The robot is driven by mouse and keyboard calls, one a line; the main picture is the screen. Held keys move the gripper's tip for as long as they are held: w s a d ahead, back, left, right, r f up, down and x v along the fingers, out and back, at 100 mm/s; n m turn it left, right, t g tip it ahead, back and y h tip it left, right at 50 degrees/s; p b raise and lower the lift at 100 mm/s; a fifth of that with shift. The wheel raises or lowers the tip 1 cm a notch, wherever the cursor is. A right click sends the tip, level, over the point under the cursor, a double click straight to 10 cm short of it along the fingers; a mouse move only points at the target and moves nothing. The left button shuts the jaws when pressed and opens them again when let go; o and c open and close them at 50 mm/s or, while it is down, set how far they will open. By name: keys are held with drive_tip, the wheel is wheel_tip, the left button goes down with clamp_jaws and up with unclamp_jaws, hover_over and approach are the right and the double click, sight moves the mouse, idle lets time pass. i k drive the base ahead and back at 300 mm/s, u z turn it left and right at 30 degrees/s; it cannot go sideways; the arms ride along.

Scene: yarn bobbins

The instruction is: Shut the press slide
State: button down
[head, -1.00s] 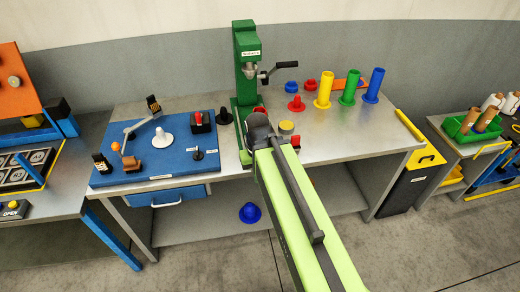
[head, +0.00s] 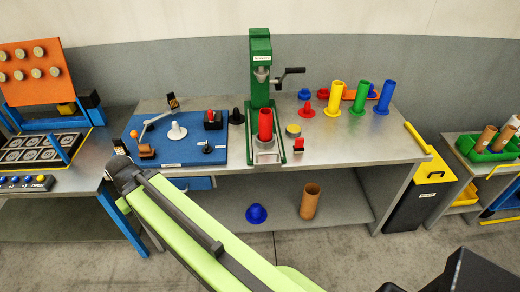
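The green press (head: 260,70) stands at the back of the steel workbench, with a dark crank handle (head: 288,73) on its right. The press slide (head: 267,157) lies between green rails at the press's foot and reaches toward the bench's front edge. A red tube (head: 265,122) stands upright over the slide, below the ram (head: 261,76). I cannot tell exactly how far out the slide is. My lime-green arm crosses the lower left, its dark end joint in front of the blue board and away from the press. My gripper's fingers do not show.
The blue board (head: 185,155) with small fixtures is left of the press. Yellow (head: 335,97), green (head: 361,97) and blue (head: 384,97) tubes stand to the right. A small red-topped block (head: 299,146) sits close by the slide's right rail. A brown tube (head: 310,201) is on the lower shelf.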

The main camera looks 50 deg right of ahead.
sight(265, 154)
drive_tip(key=u, duration=0.15)
drive_tip(key=k, duration=1.25)
drive_tip(key=z, duration=0.35)
drive_tip(key=i, duration=1.5)
